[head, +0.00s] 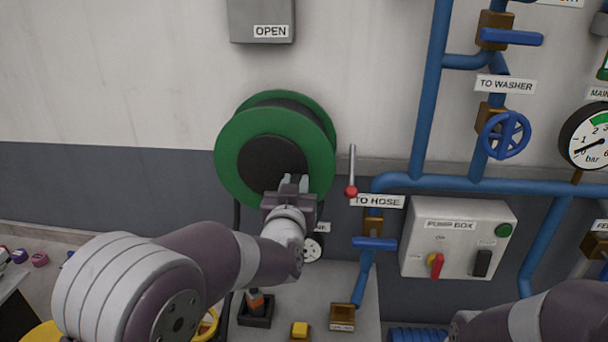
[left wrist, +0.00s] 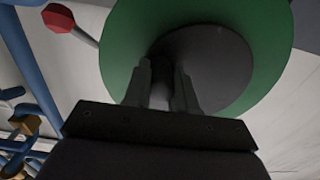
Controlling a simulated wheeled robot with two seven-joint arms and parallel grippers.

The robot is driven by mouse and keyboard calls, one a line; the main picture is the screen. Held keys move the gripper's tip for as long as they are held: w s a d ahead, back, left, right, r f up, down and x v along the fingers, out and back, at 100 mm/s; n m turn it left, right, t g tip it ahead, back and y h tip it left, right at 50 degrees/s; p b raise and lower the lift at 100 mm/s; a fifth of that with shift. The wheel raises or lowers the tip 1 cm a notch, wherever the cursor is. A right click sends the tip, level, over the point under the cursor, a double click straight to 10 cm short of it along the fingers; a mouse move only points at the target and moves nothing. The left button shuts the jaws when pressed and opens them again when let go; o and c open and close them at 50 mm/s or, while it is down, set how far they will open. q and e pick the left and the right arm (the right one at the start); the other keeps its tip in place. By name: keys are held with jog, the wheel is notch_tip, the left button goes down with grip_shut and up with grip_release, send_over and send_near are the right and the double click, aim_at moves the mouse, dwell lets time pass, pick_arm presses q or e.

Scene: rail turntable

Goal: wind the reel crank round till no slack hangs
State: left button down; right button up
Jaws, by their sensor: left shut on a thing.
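The hose reel (head: 228,160) has green flanges and a dark round hub (head: 262,160), and is mounted on the wall. It also fills the upper part of the left wrist view (left wrist: 125,50). My left gripper (head: 293,183) is at the lower right of the hub, with its fingers (left wrist: 163,85) pointing at the reel face. It is shut on the crank handle, which is mostly hidden by the fingers. A dark strand that looks like hose (head: 237,215) hangs below the reel; its lower run is hidden behind my arm. My right gripper is out of view.
A lever with a red ball (head: 351,191) stands close right of the reel, also seen in the left wrist view (left wrist: 58,18). Blue pipes (head: 425,110), a blue hose valve (head: 374,243) and a pump box (head: 458,240) lie further right. An OPEN box (head: 262,15) hangs above.

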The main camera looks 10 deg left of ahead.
aim_at(296, 157)
pick_arm(q)
jog(key=shift+r, duration=0.35)
jog(key=shift+d+r+p, duration=0.15)
jog(key=shift+r+p, duration=0.3)
jog(key=shift+r, duration=0.25)
jog(key=shift+r+p, duration=0.35)
jog(key=shift+r, duration=0.35)
jog(key=shift+a+r, duration=0.3)
jog(key=shift+r, duration=0.35)
